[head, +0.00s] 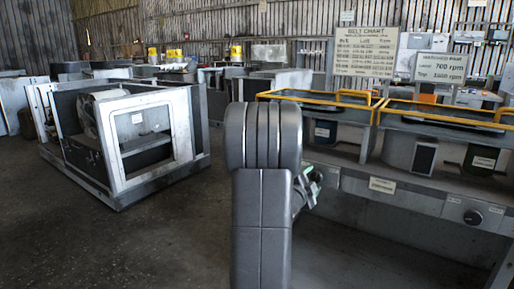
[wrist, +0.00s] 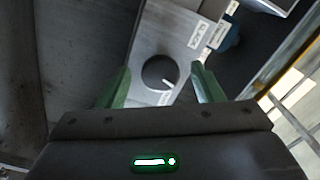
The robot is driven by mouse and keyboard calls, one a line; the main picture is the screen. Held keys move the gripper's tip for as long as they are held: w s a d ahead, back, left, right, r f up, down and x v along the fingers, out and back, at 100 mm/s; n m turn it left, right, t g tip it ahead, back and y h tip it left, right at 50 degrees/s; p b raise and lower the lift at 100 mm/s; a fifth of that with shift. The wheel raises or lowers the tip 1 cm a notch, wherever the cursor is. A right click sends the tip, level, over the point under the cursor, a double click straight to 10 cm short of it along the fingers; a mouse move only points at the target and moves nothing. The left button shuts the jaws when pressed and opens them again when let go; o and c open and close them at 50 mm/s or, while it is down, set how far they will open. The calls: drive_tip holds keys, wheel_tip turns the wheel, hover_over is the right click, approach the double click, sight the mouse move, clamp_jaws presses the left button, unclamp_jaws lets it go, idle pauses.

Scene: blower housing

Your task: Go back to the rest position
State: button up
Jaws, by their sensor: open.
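In the wrist view my gripper (wrist: 160,88) shows two green fingers spread apart with nothing between them that it holds.
A bench with yellow-railed bins (head: 440,112) fills the right side. A belt chart sign (head: 366,52) and an rpm sign (head: 441,67) stand above it. An open metal blower housing (head: 150,145) sits on the floor at the left. The floor (head: 130,240) in front is clear.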

drive_tip(key=shift+w+d, duration=0.2)
drive_tip(key=shift+w, duration=0.1)
drive_tip(key=shift+s, duration=0.1)
